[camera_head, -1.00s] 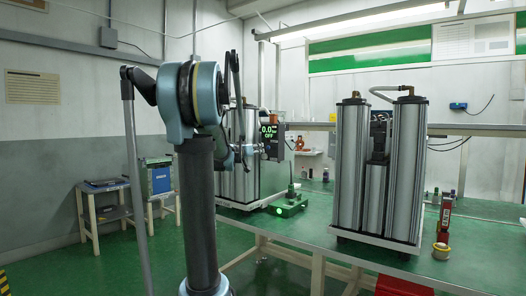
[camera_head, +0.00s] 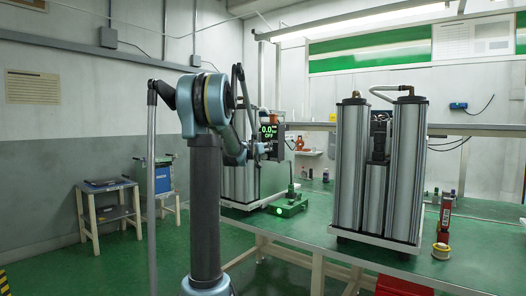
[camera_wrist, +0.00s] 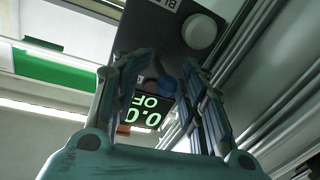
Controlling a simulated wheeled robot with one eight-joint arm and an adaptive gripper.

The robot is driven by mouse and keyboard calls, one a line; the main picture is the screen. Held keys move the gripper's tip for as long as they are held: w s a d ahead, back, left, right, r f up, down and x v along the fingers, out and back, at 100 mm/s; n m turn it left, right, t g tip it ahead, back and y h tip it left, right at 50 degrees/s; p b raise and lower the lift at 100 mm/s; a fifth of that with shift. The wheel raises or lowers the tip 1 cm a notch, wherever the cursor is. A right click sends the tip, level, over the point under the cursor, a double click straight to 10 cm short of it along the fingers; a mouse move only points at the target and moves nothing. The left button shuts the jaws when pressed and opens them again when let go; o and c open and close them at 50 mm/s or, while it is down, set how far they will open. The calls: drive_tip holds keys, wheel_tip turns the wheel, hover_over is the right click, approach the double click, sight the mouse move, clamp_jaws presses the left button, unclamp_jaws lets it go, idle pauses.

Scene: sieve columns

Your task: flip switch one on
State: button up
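A dark control box (camera_head: 270,135) with a green display reading "0.0" and "OFF" is mounted by the left silver columns in the head view. In the wrist view its display (camera_wrist: 146,108) appears upside down, partly behind my gripper. A white round knob (camera_wrist: 200,32) sits on the dark panel, beyond the right fingertip. A dark blue part (camera_wrist: 168,87) shows between the fingers; I cannot tell whether it is the switch. My gripper (camera_wrist: 160,64) has its fingers apart, pointing at the panel, with nothing visibly clamped.
Silver columns (camera_head: 349,170) stand on the green bench at centre right, and another set (camera_head: 238,184) is close behind my arm. A green stand (camera_head: 290,205) and a red-black handheld device (camera_head: 445,215) are on the bench.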

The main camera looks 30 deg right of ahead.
drive_tip(key=shift+c, duration=0.6)
clamp_jaws()
drive_tip(key=shift+w, duration=0.15)
drive_tip(key=shift+w+a+m+g+h, duration=0.1)
drive_tip(key=shift+w+m+g+h, duration=0.15)
drive_tip(key=shift+m+g+h, duration=0.35)
drive_tip(key=shift+w+a+m+g+h, duration=0.15)
drive_tip(key=shift+m+g, duration=0.1)
drive_tip(key=shift+g, duration=0.2)
drive_tip(key=shift+d+m+g+h, duration=0.1)
drive_tip(key=shift+m+g, duration=0.1)
drive_tip(key=shift+g, duration=0.3)
drive_tip(key=shift+w+a+m+g+h, duration=0.15)
drive_tip(key=shift+m+g, duration=0.1)
drive_tip(key=shift+g, duration=0.2)
drive_tip(key=shift+d, duration=0.1)
